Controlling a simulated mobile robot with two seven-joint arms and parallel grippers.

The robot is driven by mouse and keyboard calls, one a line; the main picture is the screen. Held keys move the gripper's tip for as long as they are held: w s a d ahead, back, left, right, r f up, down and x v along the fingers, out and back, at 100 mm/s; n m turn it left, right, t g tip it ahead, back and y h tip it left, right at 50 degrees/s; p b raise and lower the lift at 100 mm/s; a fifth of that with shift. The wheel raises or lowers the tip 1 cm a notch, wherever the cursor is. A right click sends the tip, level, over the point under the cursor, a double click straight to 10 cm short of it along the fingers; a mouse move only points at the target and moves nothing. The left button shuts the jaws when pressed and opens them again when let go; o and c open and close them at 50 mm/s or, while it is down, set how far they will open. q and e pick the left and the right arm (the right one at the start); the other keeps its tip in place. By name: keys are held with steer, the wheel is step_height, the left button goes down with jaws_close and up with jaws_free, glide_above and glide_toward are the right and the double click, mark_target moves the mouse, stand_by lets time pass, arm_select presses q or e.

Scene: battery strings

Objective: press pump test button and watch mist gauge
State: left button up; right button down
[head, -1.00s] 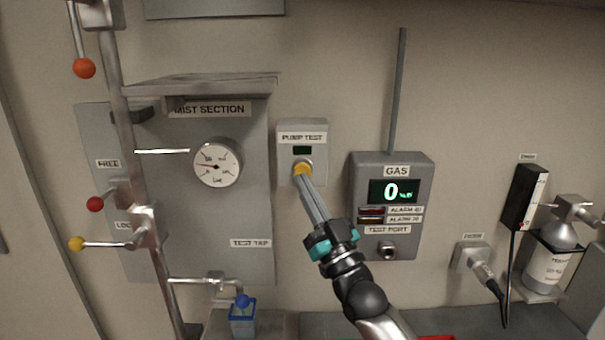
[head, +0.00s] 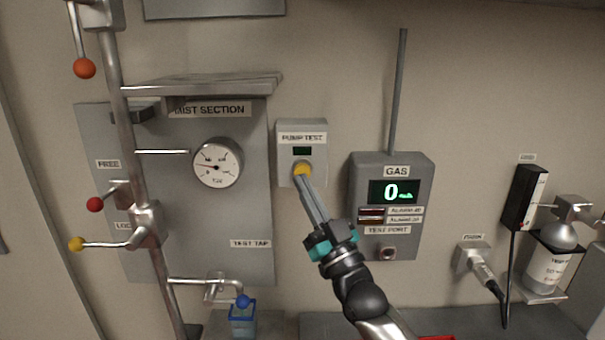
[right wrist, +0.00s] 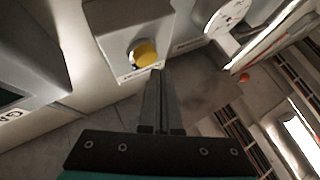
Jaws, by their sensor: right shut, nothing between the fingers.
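The pump test box (head: 288,155) is on the wall, with a small dark display and a yellow button (head: 301,169). The button also shows in the right wrist view (right wrist: 145,54). My right gripper (head: 304,180) is shut and empty, its fingertips at the lower edge of the button; I cannot tell whether they touch it. In the wrist view the closed fingertips (right wrist: 158,74) lie just beside the button. The mist gauge (head: 217,163), a round white dial, is on the mist section panel (head: 200,240) to the left, its needle pointing left. My left gripper is not in view.
A gas box (head: 417,170) reading 0 is to the right of my right gripper. A pipe (head: 153,240) with red, yellow and orange knobbed levers stands at the left. A blue-rimmed container (head: 242,326) is below the tap. A bottle (head: 548,265) stands at the far right.

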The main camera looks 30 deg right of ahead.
stand_by(0.7)
steer(key=shift+w+d, duration=0.2)
steer(key=shift+w, duration=0.15)
steer(key=shift+w+d+b, duration=0.35)
steer(key=shift+w+d, duration=0.05)
steer(key=shift+w, duration=0.2)
stand_by(0.9)
steer(key=shift+s+a, duration=0.1)
steer(key=shift+s, duration=0.05)
stand_by(0.3)
steer(key=shift+s+a+p, duration=0.5)
steer(key=shift+s+p, duration=0.15)
steer(key=shift+s, duration=0.15)
steer(key=s+a, duration=0.1)
steer(key=s+p, duration=0.1)
steer(key=s, duration=0.1)
steer(key=s+a+p, duration=0.1)
steer(key=shift+s+a, duration=0.15)
steer(key=shift+a, duration=0.2)
